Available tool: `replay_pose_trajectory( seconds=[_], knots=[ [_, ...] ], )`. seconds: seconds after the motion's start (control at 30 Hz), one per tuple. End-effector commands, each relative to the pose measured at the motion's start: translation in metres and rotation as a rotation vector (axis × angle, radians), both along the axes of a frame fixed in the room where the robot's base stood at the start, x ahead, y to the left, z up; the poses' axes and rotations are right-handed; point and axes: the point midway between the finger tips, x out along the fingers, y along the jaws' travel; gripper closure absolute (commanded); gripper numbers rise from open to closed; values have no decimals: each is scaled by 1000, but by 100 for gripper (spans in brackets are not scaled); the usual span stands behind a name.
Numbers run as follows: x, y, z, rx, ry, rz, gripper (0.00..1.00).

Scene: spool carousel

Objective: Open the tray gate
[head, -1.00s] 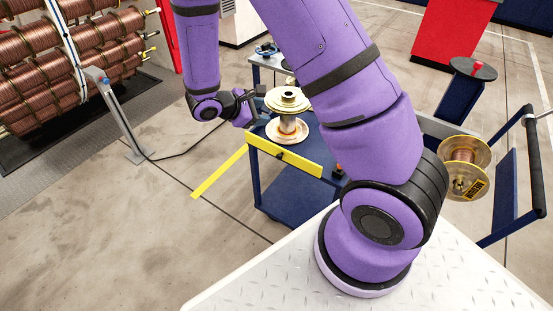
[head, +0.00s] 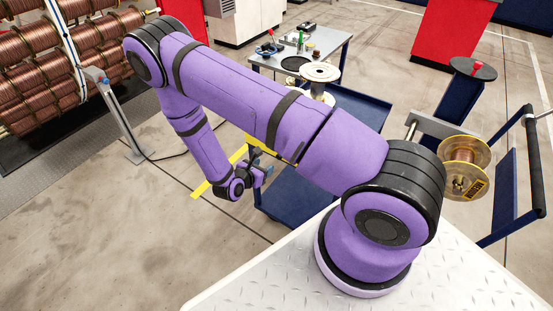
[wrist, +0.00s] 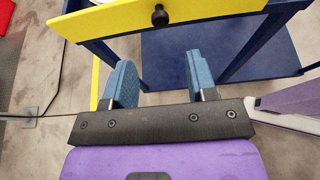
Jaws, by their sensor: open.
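The tray gate (wrist: 215,13) is a yellow bar along the near edge of the blue cart (head: 358,108). It crosses the top of the wrist view and bears a black knob (wrist: 159,16). In the head view my arm hides most of the gate. My gripper (wrist: 160,80) is open and empty, with its two blue-grey fingers apart. The knob lies beyond the fingertips, about midway between them and not touched. In the head view my gripper (head: 262,172) is at the cart's near left side.
A pale-flanged spool (head: 320,72) stands behind my arm, near a grey table (head: 330,50) with small items. A brass-flanged spool (head: 465,165) is at the right by a blue-framed trolley (head: 505,190). A copper spool rack (head: 25,80) and grey post (head: 122,125) stand left. Floor at front left is clear.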

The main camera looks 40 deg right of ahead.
Motion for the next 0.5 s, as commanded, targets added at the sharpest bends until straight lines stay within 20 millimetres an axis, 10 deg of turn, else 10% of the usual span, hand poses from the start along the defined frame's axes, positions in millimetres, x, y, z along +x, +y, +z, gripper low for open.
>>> replay_pose_trajectory(
  seconds=[0.5],
  knots=[
    [26,-72,-31,-1,-1,-4,48]
  ],
)
